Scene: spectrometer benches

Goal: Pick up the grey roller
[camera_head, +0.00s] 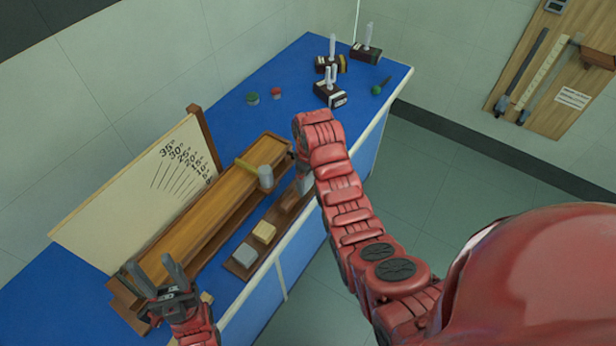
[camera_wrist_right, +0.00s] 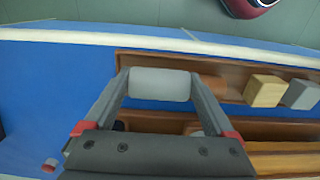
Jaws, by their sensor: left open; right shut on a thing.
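The grey roller (camera_wrist_right: 160,84) lies between the two fingers of my right gripper (camera_wrist_right: 158,88), which is shut on it. In the head view the roller (camera_head: 304,184) shows only partly beside my right arm, which hides most of the right gripper. It is at the end of a brown wooden tray (camera_head: 236,267); I cannot tell whether it touches the tray. My left gripper (camera_head: 164,271) is open and empty over the near end of the wooden ramp, at lower left.
The tray also holds a wooden block (camera_head: 264,232) and a grey block (camera_head: 245,255). A wooden ramp (camera_head: 200,230) runs behind it, with a grey cylinder on a yellow bar (camera_head: 265,177). An angle board (camera_head: 130,200) stands behind. The blue bench top (camera_head: 285,80) has free room at the far end.

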